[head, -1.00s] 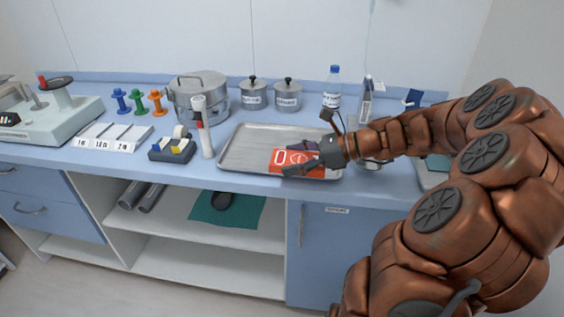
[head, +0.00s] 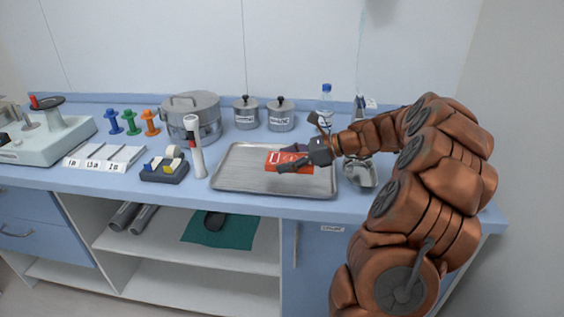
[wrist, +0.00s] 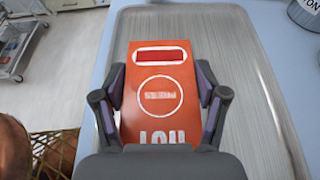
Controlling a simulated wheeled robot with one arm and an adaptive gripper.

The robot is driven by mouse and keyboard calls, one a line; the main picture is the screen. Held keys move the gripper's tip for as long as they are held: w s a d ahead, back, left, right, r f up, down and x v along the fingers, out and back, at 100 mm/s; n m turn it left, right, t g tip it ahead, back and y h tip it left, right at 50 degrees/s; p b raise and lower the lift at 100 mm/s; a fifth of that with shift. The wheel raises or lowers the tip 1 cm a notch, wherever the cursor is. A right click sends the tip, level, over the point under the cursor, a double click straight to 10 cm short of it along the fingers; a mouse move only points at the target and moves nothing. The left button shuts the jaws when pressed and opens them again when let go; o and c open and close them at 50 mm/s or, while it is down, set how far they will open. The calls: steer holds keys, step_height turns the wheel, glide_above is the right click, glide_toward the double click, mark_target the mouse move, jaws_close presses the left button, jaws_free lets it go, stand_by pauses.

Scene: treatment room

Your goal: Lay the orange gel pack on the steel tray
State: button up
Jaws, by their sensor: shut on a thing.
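The orange gel pack (head: 286,160) is a flat orange slab with white print, held over the right half of the steel tray (head: 235,178). My gripper (head: 293,158) is shut on it. In the wrist view the gel pack (wrist: 160,80) sits between the two fingers of my gripper (wrist: 158,90), its far end sticking out past them. The steel tray (wrist: 240,50) shows below and to the right of the pack there. I cannot tell whether the pack touches the tray or is just above it. The tray holds nothing else in view.
A white and red cylinder (head: 195,150) and a tape dispenser (head: 165,168) stand left of the tray. A large steel pot (head: 192,118), two small lidded pots (head: 280,117) and a bottle (head: 325,100) stand behind it. A metallic item (head: 360,173) is close to the tray's right.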

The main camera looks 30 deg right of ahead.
mark_target(282, 153)
steer(key=shift+w+d+f, duration=0.1)
steer(key=shift+w+d, duration=0.15)
steer(key=shift+w, duration=0.4)
steer(key=shift+w+d+f, duration=0.1)
steer(key=shift+w+d, duration=0.15)
steer(key=shift+w, duration=0.4)
steer(key=shift+w+d+f, duration=0.1)
steer(key=shift+w+d, duration=0.15)
steer(key=shift+w, duration=0.4)
steer(key=shift+w+f, duration=0.15)
steer(key=shift+f, duration=1.55)
steer(key=o, duration=1.4)
steer(key=shift+f, duration=0.15)
steer(key=shift+c, duration=0.2)
